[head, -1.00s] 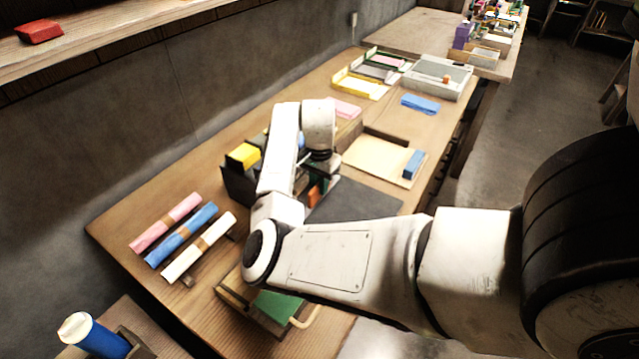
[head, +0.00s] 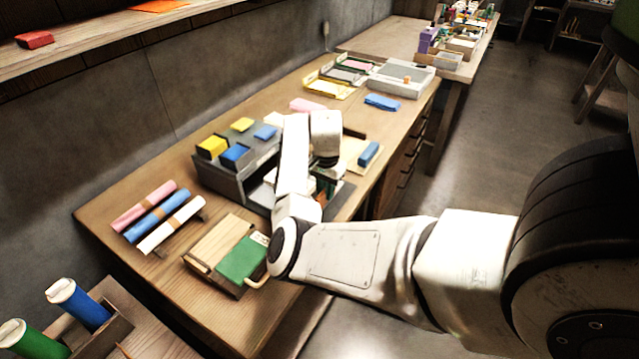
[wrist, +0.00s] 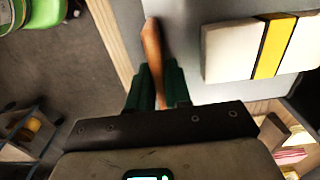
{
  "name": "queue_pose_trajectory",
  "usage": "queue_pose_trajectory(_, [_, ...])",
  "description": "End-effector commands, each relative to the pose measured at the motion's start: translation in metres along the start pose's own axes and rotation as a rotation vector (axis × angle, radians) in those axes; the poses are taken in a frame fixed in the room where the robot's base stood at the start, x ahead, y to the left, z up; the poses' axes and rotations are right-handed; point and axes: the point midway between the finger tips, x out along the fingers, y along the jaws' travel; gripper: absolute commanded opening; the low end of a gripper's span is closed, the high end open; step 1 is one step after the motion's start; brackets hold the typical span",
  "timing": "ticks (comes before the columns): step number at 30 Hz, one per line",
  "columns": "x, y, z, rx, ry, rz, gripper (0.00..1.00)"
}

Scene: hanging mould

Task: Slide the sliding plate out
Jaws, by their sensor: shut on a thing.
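My gripper (wrist: 156,88) has dark green fingers closed on a brown wooden handle (wrist: 151,45) in the wrist view. The handle lies at the edge of a flat grey plate (wrist: 188,70), which I take for the sliding plate. A white block with a yellow band (wrist: 230,52) lies on or over the grey surface. In the head view my gripper (head: 325,188) is low at the right front of a dark grey box (head: 222,182) with yellow and blue blocks in its top. My arm hides most of the plate and the box's front there.
Pink, blue and white rolls (head: 158,218) lie left on the table. A wooden board with a green cover (head: 241,260) is at the near edge. A tan tray with a blue block (head: 368,153) is beyond my gripper. Open floor (head: 500,150) lies right.

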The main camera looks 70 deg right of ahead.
Motion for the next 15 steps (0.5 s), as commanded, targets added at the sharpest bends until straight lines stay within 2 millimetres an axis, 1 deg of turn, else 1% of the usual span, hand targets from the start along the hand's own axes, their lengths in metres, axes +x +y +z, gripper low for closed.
queue_pose_trajectory(1, [-0.005,0.006,0.0,0.002,0.001,0.001,0.0])
queue_pose_trajectory(6, [-0.003,0.021,0.0,0.001,0.002,0.001,0.0])
queue_pose_trajectory(15, [-0.001,0.028,0.0,0.001,0.001,0.003,0.0])
